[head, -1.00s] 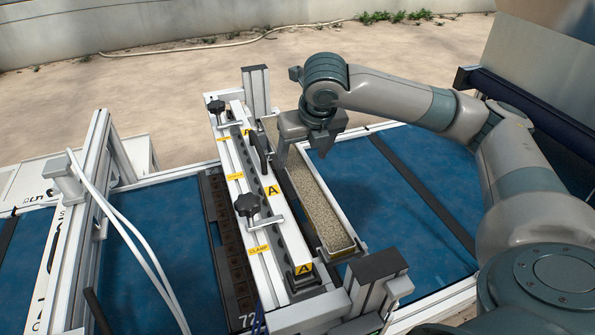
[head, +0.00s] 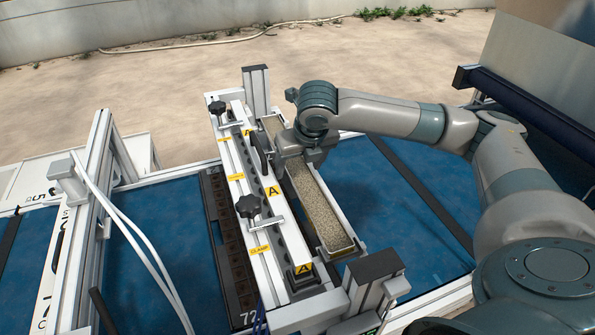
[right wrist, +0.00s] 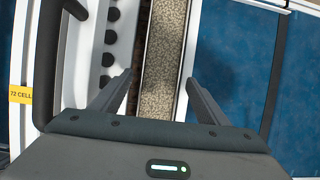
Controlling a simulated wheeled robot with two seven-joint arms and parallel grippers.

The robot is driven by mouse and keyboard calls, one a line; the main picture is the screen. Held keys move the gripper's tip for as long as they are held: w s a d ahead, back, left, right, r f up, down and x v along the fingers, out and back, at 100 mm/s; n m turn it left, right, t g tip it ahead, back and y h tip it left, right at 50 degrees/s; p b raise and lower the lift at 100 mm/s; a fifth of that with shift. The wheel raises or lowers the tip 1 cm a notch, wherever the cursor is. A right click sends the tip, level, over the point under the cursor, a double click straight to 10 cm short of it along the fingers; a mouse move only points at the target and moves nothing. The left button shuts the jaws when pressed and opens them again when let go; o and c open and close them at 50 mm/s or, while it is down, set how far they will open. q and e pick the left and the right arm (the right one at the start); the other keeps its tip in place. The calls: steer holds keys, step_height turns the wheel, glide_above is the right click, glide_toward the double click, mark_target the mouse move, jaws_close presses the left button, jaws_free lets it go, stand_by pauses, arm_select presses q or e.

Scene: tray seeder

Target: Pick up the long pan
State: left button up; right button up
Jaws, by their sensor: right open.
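The long pan (head: 337,251) is a narrow trough full of pale speckled granules. In the head view it runs from the back toward the near right, beside the white clamp rail. In the right wrist view the pan (right wrist: 147,65) runs up the middle of the picture. My right gripper (head: 296,150) is open over the far half of the pan and hides part of it in the head view. In the wrist view its two fingers (right wrist: 158,88) stand on either side of the pan, with gaps visible. I cannot tell their exact height. My left gripper is not in view.
The white rail (head: 258,215) with black clamp knobs (head: 247,206) stands close left of the pan. Blue belt (head: 395,205) lies open to the right.

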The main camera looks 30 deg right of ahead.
mark_target(301, 175)
steer(key=c, duration=1.1)
steer(key=shift+c, duration=0.2)
steer(key=shift+r, duration=0.1)
